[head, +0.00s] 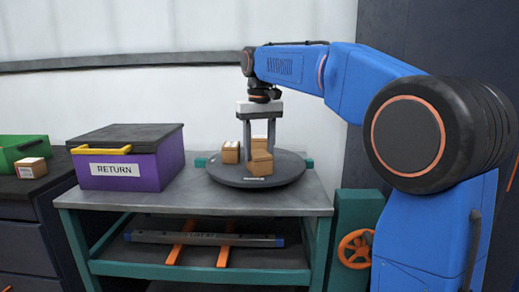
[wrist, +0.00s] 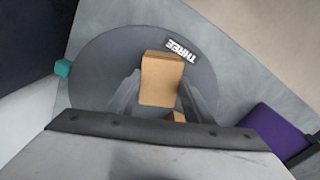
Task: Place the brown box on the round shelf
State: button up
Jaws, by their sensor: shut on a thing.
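The brown box (head: 260,154) is between the fingers of my gripper (head: 259,152), which points straight down over the round shelf (head: 290,172). My gripper is shut on this box. In the wrist view the box (wrist: 160,80) sits between the two grey fingers, over the dark disc (wrist: 95,75) near its THREE label. In the head view another brown box face (head: 259,168) shows directly below it; I cannot tell whether they touch. Another brown box (head: 230,153) stands on the shelf just left of the fingers.
A purple RETURN bin (head: 170,170) with a dark lid stands left of the shelf on the grey table (head: 190,198). A green bin (head: 22,150) and a small box (head: 31,168) are at the far left. An orange handwheel (head: 355,249) is below right.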

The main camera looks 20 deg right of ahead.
aim_at(259, 153)
jog(key=o, duration=1.3)
jog(key=shift+o, duration=0.2)
notch_tip(259, 153, up, 11)
jog(key=s+d+f+t, duration=0.1)
jog(key=s+d+f, duration=0.1)
jog(key=s+f, duration=0.5)
jog(key=s+d+f+t, duration=0.1)
jog(key=s+d+f, duration=0.3)
jog(key=s, duration=0.6)
jog(key=s+f+t, duration=0.1)
jog(key=s+f, duration=0.7)
jog(key=f, duration=0.4)
jog(key=s+d+f+m+t, duration=0.1)
jog(key=s+f, duration=0.7)
jog(key=f, duration=0.4)
jog(key=shift+s+f+t, duration=0.15)
jog(key=shift+s+t, duration=0.05)
jog(key=shift+t, duration=0.2)
